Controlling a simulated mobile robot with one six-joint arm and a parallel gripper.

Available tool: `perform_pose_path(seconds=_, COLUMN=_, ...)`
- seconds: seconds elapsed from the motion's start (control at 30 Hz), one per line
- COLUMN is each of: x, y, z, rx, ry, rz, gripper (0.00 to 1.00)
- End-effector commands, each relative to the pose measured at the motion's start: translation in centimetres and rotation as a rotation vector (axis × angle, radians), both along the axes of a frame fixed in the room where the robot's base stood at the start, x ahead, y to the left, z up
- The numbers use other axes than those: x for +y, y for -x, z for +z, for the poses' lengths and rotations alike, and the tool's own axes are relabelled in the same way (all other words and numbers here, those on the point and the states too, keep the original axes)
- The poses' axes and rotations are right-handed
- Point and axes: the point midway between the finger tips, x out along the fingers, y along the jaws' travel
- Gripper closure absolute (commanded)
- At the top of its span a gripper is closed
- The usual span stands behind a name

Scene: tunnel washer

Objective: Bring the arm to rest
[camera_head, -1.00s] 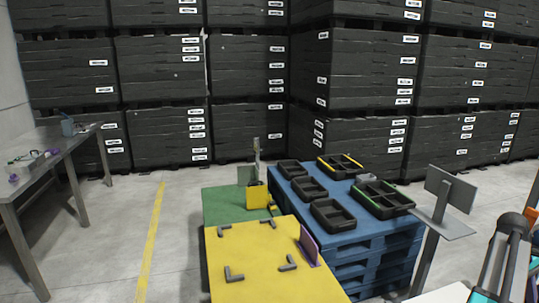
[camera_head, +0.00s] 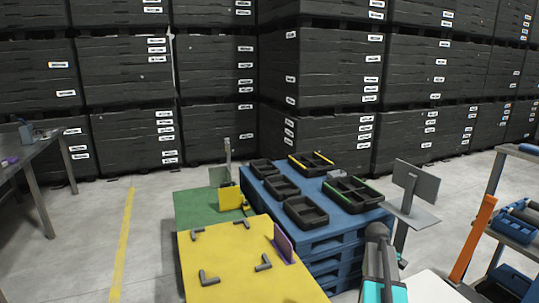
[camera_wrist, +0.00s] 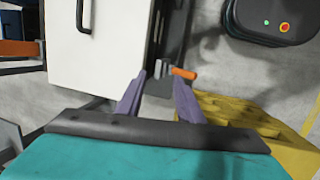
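In the wrist view my gripper (camera_wrist: 160,78) shows two purple fingers with a gap between them. It is open, and nothing is seen held in it. Floor and a grey part show behind the gap, and a small orange piece lies close to the right fingertip. In the head view part of my arm (camera_head: 380,262) rises at the bottom, right of the yellow table; the gripper itself is not seen there.
A yellow table (camera_head: 215,255) stands in front of a blue pallet stack (camera_head: 335,212) bearing several black trays. A grey stand (camera_head: 412,205) is to its right, with a shelf (camera_head: 520,232) of blue bins beyond. In the wrist view a white cabinet (camera_wrist: 100,60) is close.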

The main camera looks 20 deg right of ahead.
Motion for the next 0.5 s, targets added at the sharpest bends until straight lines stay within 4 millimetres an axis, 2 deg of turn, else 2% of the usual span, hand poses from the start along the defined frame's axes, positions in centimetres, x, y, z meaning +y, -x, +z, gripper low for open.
perform_pose_path(seconds=0.03, x=2.1, y=-0.8, z=-0.9, rx=-0.011, ry=-0.006, rz=0.008, gripper=0.66)
perform_pose_path(seconds=0.2, x=8.2, y=-3.4, z=-3.5, rx=-0.051, ry=-0.026, rz=0.011, gripper=0.66)
perform_pose_path(seconds=0.5, x=19.3, y=-6.0, z=-7.7, rx=-0.110, ry=-0.073, rz=0.008, gripper=0.66)
